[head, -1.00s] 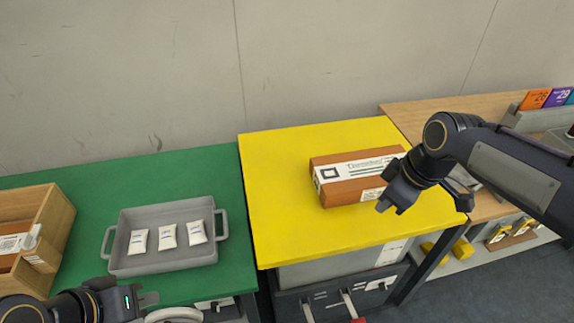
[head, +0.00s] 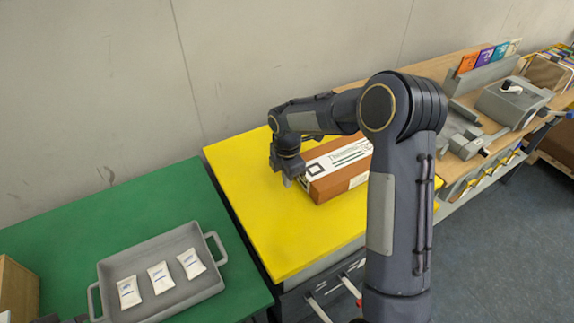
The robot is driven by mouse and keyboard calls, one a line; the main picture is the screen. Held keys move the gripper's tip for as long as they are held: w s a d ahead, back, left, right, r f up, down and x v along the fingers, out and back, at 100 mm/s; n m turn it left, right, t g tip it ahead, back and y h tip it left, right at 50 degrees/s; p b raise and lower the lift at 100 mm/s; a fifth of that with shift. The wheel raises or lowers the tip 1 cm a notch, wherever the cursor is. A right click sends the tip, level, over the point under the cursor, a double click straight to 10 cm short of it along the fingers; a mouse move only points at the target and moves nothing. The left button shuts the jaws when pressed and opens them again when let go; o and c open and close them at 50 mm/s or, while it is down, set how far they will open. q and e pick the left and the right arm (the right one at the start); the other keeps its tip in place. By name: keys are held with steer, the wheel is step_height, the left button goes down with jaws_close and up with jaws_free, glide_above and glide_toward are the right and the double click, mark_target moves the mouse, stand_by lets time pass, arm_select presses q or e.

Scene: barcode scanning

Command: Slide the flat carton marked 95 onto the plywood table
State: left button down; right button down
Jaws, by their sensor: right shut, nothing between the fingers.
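An orange-brown flat carton (head: 341,187) with a white label lies on the yellow table (head: 240,195). I cannot read a 95 on it; my right arm hides its right end. My right gripper (head: 288,181) is shut and empty, pointing down at the carton's left end. It is very close to that end; I cannot tell whether they touch. The plywood table (head: 440,68) is to the right of the yellow table. Only a dark sliver of my left arm shows at the bottom left edge, without its fingers.
A grey tray (head: 212,281) with three white packets stands on the green table (head: 120,216) at left. A wooden box (head: 18,290) is at the far left. Grey devices (head: 510,102) and coloured cards (head: 487,57) stand on the plywood table. My right arm crosses above the yellow table.

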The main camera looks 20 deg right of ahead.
step_height(320, 180, down, 2)
steer(key=shift+f, duration=0.1)
steer(key=d+p, duration=0.1)
steer(key=d, duration=0.2)
steer(key=shift+w+d, duration=0.15)
steer(key=shift+w, duration=0.05)
steer(key=shift+d+f, duration=0.15)
steer(key=shift+d, duration=0.3)
